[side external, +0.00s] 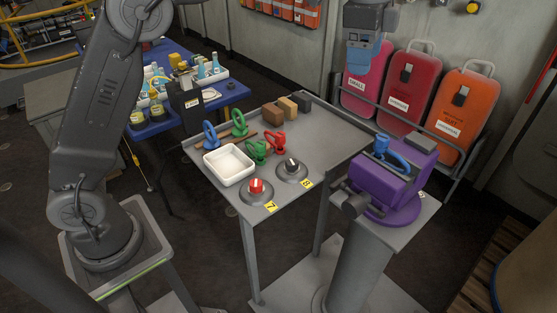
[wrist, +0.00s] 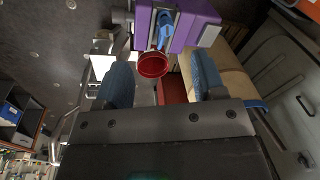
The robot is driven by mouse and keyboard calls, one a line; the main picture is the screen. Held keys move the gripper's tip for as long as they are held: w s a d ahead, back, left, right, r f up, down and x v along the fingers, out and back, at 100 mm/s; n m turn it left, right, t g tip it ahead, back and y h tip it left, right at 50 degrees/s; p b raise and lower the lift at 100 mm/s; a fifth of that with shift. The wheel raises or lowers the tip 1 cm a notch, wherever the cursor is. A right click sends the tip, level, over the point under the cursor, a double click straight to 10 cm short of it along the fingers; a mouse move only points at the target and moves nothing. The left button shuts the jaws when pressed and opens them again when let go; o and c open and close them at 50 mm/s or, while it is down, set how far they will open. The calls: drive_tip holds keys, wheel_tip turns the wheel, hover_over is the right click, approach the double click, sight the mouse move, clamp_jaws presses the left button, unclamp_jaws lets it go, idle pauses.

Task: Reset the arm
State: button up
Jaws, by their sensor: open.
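My gripper (side external: 364,66) hangs at the upper right of the side view, in front of the pink and red cases. It points down, high and apart from the purple vise. In the wrist view my gripper (wrist: 163,80) has its two blue fingers wide apart, with nothing held between them. The purple vise (side external: 376,190) stands on a grey pedestal and has a blue tool (side external: 393,152) on top. In the wrist view the vise (wrist: 193,36) is at the top, with the blue tool (wrist: 165,30) and a round red part (wrist: 152,65) near it.
A grey table (side external: 325,135) holds a white tray (side external: 228,165), several coloured clamps, blocks, a red knob (side external: 256,187) and a black knob (side external: 292,165). A blue table (side external: 220,97) with bottles is behind it. Cases, including an orange one (side external: 465,110), line the wall.

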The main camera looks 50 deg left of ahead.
drive_tip(key=s+a+r+n+t, duration=0.1)
drive_tip(key=s+a+r+n, duration=0.3)
drive_tip(key=s, duration=0.4)
drive_tip(key=s+a+f+n+t, duration=0.1)
drive_tip(key=s+a+f+n, duration=0.1)
drive_tip(key=s, duration=0.5)
drive_tip(key=s+a+f+n+t, duration=0.1)
drive_tip(key=s+a+f+n, duration=0.2)
drive_tip(key=s+f, duration=0.3)
drive_tip(key=s+a+f+n+t, duration=0.1)
drive_tip(key=s+f+n, duration=0.3)
drive_tip(key=s, duration=0.4)
drive_tip(key=shift+a+f+n, duration=0.3)
drive_tip(key=shift+a+f, duration=0.1)
drive_tip(key=shift+a, duration=0.35)
